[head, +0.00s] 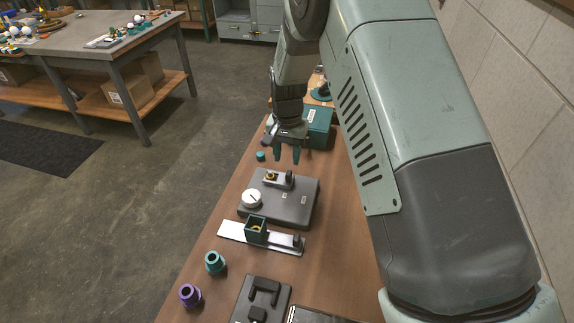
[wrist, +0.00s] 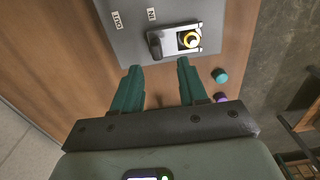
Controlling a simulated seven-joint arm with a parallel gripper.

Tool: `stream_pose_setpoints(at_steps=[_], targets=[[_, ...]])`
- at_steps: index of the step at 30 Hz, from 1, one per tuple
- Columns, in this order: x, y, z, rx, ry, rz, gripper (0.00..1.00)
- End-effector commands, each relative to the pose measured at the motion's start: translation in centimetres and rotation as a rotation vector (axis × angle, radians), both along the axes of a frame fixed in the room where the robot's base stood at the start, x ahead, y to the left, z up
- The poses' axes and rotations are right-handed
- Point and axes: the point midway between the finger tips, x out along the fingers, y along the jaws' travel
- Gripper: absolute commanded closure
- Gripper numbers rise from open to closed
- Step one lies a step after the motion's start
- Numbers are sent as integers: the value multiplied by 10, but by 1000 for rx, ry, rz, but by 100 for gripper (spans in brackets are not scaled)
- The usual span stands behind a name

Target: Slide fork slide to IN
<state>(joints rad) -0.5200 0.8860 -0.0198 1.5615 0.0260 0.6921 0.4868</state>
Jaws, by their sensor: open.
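The fork slide is a small bright metal plate (head: 280,181) on a grey box (head: 292,205), with a dark upright knob (head: 290,178) at its right end and a yellow ring at its left. In the wrist view, the plate (wrist: 174,53) carries the dark knob (wrist: 154,45) and the yellow ring (wrist: 189,39). The IN label (wrist: 151,14) and OUT label (wrist: 117,20) are upside down there; the knob is nearer IN. My gripper (head: 287,156) is open and empty, fingers down, above the table beyond the box. In the wrist view, the knob lies just beyond my fingertips (wrist: 157,68), between their lines.
A white dial (head: 251,198) is on the box. Nearer lies a metal strip (head: 232,232) with a green square block (head: 257,232). Teal (head: 214,262) and purple (head: 189,295) parts stand at the front left. A teal box (head: 318,126) is behind my gripper; a small teal cap (head: 261,156) is left.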

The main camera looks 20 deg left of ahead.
Motion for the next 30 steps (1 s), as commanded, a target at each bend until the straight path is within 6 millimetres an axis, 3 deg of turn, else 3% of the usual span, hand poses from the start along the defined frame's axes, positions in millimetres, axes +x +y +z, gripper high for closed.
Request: stream_pose_setpoints(at_steps=[3, 9, 26, 30], targets=[[0, 0, 24, 1, -2, 0, 57], [0, 0, 45, 1, 0, 0, 57], [0, -1, 52, 2, -3, 0, 57], [0, -20, 89, 18, -33, -2, 57]])
